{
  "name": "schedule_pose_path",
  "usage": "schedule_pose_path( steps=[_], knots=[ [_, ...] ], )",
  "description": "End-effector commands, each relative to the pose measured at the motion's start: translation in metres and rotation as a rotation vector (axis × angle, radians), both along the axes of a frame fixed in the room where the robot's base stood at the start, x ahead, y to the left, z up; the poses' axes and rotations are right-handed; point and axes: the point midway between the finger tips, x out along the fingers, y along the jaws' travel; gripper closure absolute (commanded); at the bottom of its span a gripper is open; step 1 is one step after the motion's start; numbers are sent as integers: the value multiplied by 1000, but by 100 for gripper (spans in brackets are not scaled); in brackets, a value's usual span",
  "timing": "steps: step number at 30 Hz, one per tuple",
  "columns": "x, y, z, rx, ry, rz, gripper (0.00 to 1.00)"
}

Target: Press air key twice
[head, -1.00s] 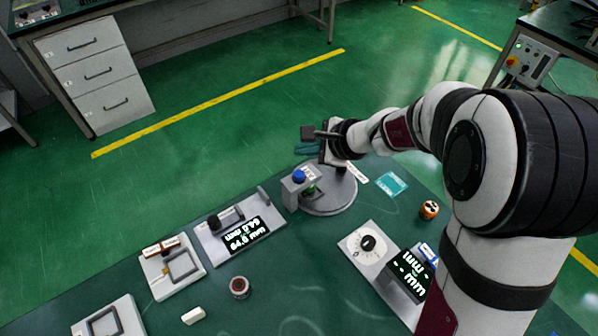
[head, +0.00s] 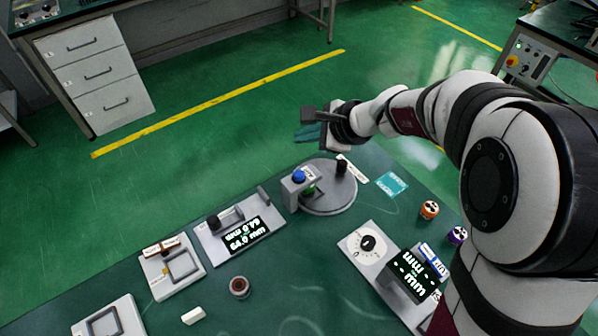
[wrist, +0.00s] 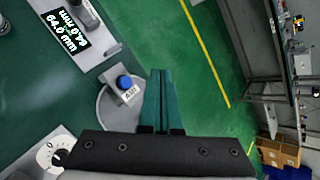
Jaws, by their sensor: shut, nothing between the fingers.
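The air key is a blue round button (head: 299,176) on a small grey block beside a round grey base (head: 335,205). In the wrist view the blue button (wrist: 124,82) sits on its block above a label reading AIR (wrist: 128,95). My gripper (head: 306,134) is in the air beyond and above the key in the head view, apart from it. Its teal fingers (wrist: 160,100) are shut together with nothing between them, and they lie to the right of the button in the wrist view. A green part (head: 309,190) shows below the blue button.
A display unit (head: 241,233) stands left of the key. A dial box (head: 367,243) and a second display (head: 413,275) are at right. Small spools (head: 429,210) lie near the right edge. A dark post (head: 341,165) stands on the round base.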

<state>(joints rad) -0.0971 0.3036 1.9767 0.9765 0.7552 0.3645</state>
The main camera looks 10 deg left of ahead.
Motion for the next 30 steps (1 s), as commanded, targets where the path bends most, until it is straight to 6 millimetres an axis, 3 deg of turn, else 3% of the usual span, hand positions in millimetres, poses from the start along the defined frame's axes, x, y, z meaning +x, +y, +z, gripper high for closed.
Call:
schedule_pose_path(
  steps=[5, 21, 30],
  knots=[
    [0, 0, -9, 1, 3, 0, 100],
    [0, 0, -80, 1, 1, 0, 100],
    [0, 0, -89, 0, 0, 0, 100]
  ],
)
